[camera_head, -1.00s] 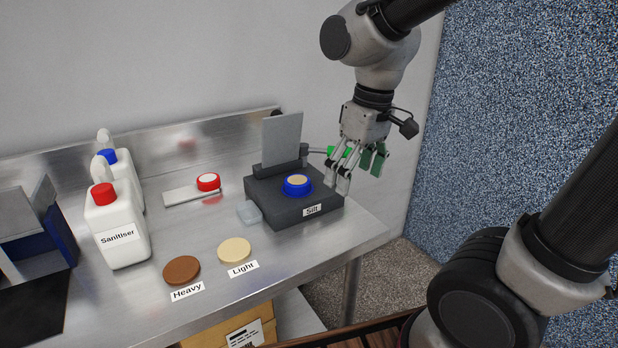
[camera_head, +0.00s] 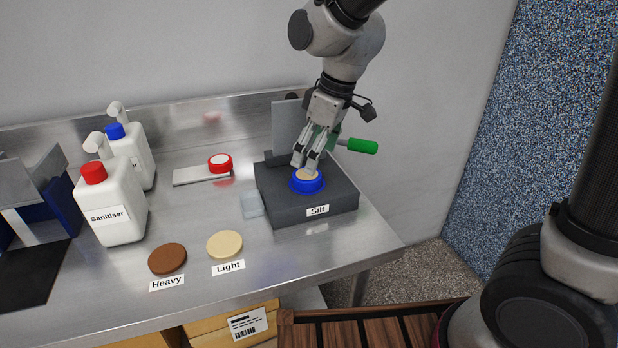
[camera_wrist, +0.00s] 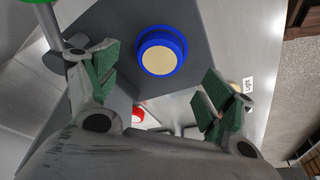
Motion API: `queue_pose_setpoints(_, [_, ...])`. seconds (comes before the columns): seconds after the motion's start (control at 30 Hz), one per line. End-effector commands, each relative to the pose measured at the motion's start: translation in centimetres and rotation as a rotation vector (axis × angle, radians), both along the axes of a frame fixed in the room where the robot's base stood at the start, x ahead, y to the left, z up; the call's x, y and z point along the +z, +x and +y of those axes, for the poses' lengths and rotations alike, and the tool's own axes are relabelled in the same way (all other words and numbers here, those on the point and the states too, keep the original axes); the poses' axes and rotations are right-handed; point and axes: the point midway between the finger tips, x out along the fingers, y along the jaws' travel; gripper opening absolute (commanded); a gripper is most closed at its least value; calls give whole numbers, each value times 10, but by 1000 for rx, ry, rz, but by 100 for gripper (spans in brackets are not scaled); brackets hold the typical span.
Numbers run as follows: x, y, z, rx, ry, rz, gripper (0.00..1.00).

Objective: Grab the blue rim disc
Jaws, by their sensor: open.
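The blue rim disc (camera_head: 307,181) has a tan centre and sits on the dark grey block labelled Silt (camera_head: 310,207). In the wrist view the disc (camera_wrist: 161,52) lies ahead of my fingers, near the upper middle. My gripper (camera_head: 307,160) is over the back of the disc in the head view, and its fingers hide part of the disc's far edge. In the wrist view my gripper (camera_wrist: 160,95) has its green-padded fingers wide apart, with nothing between them. I cannot tell how high the fingertips are above the disc.
A grey upright plate (camera_head: 288,125) and a green handle (camera_head: 361,146) are close to my gripper. A red-rimmed disc (camera_head: 220,163), a brown disc (camera_head: 167,259), a cream disc (camera_head: 225,244), a small clear piece (camera_head: 251,204) and a Sanitiser bottle (camera_head: 112,205) stand to the left.

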Motion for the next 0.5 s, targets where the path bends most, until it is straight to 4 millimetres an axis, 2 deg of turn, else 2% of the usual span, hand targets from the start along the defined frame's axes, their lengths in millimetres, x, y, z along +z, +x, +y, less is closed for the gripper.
queue_pose_setpoints(0.3, [-46,6,11,-2,-2,3,82])
queue_pose_setpoints(0.5, [-58,8,14,-2,-1,1,82])
